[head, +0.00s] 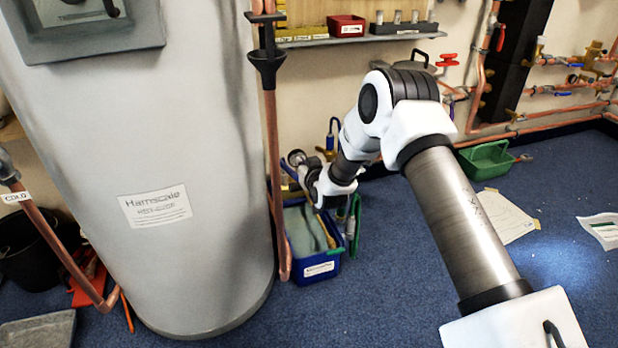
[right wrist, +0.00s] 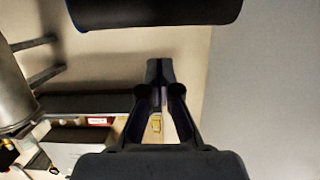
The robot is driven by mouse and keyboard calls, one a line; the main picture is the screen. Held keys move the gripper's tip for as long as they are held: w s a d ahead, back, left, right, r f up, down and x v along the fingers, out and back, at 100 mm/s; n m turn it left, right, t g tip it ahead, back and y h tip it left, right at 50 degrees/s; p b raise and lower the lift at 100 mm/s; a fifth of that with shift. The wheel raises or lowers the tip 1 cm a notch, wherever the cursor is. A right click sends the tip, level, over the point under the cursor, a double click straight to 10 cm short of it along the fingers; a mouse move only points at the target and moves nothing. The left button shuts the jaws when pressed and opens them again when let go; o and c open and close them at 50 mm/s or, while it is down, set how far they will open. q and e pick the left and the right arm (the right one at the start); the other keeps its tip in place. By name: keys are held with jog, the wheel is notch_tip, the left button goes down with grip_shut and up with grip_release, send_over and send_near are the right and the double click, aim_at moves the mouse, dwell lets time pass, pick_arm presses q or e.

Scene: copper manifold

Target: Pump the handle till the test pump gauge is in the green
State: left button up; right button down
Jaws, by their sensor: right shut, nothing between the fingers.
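The blue test pump tank (head: 318,268) with a white label stands on the blue carpet, beside the grey cylinder. A small round gauge-like part (head: 296,158) shows above it; its face is too small to read. My right gripper (head: 308,172) is above the tank, close to this part and largely hidden by my wrist. In the right wrist view, my right gripper (right wrist: 160,70) is shut and empty. A thick dark bar (right wrist: 155,12), possibly the pump handle's grip, lies beyond the fingertips, apart from them. My left gripper is not in view.
The tall grey cylinder (head: 210,250) and a vertical copper pipe (head: 272,160) stand close left of the pump. A shelf with a red bin (head: 346,26) is on the wall behind.

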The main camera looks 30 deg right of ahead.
jog(key=s+f, duration=0.1)
jog(key=s+f+b, duration=0.1)
jog(key=f, duration=0.1)
jog(key=shift+a, duration=0.2)
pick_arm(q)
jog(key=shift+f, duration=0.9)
pick_arm(e)
jog(key=shift+s+a, duration=0.1)
jog(key=shift+s, duration=0.1)
jog(key=shift+f, duration=0.15)
